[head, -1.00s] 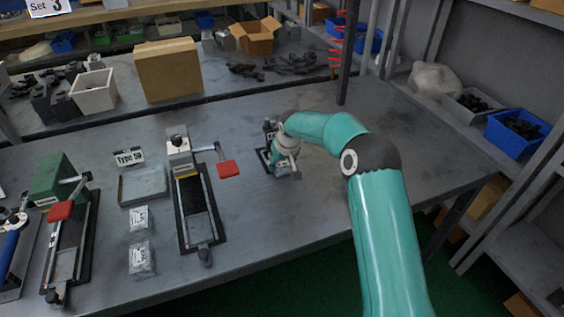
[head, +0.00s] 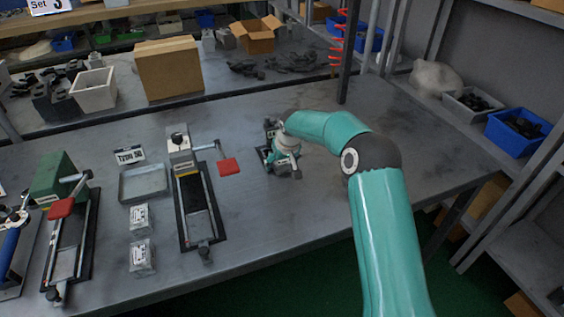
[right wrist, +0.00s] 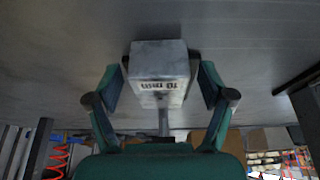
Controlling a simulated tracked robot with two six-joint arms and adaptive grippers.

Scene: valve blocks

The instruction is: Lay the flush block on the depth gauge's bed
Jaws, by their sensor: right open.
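In the head view my right gripper (head: 281,157) is at a small device with a dark base (head: 263,156) on the bench, which I take to be the depth gauge; my arm hides much of it. In the right wrist view the open fingers of my right gripper (right wrist: 160,88) stand on both sides of a pale grey block (right wrist: 158,60) with upside-down lettering that seems to read 10 mm. A thin stem shows below this block. I cannot tell whether it is the flush block or part of the gauge, or whether the fingers touch it. My left gripper is out of view.
Left of my right gripper stands a clamp fixture with a red handle (head: 229,167). A green fixture (head: 54,177) stands at the far left. The bench right of my arm is clear. A dark post (head: 349,55) rises behind.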

